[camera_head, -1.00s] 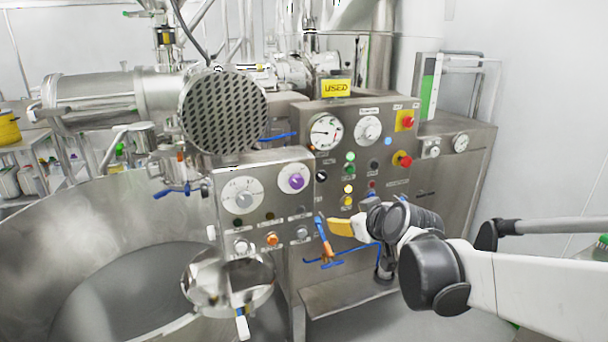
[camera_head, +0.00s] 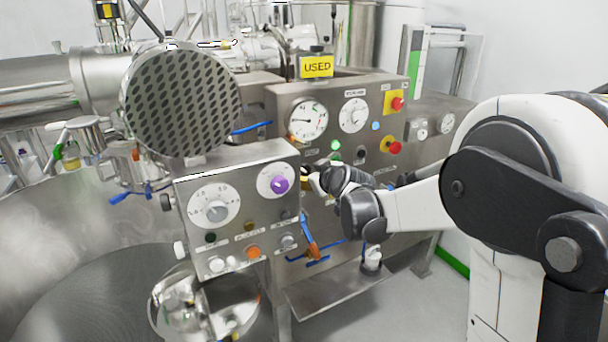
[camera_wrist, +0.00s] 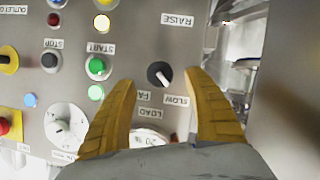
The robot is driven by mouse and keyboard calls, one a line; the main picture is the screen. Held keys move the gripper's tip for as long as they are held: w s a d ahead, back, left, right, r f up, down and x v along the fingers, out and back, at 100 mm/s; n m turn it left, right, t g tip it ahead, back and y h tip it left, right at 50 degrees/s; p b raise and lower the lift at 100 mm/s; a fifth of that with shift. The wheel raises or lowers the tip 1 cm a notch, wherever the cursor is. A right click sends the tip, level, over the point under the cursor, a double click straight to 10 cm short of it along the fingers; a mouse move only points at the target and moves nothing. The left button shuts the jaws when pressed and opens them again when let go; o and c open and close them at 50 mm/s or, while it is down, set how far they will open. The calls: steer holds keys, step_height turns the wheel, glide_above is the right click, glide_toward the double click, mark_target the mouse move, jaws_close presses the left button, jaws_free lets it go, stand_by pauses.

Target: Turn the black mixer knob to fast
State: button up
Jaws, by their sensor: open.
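The black mixer knob (camera_wrist: 158,75) is on the steel panel in the wrist view, with a white pointer mark angled toward the "SLOW" label (camera_wrist: 177,99). A label starting "FA" (camera_wrist: 143,96) sits beside it, partly hidden by a finger. My gripper (camera_wrist: 162,80) is open, its yellow fingers on either side of the knob in the picture, with gaps to both. I cannot tell how far the tips are from the panel. In the head view my gripper (camera_head: 308,178) is at the control panel behind the front box, and the knob is hidden there.
A green start button (camera_wrist: 97,66), a black stop button (camera_wrist: 50,61) and a white dial (camera_wrist: 65,125) are near the knob. In the head view, the front box with a purple knob (camera_head: 278,184) stands close left of my gripper. Red emergency buttons (camera_head: 395,147) are to the right.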

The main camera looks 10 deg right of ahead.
mark_target(305, 171)
steer(key=x, duration=0.4)
steer(key=shift+w+b, duration=0.15)
steer(key=shift+b, duration=0.25)
steer(key=c, duration=1.2)
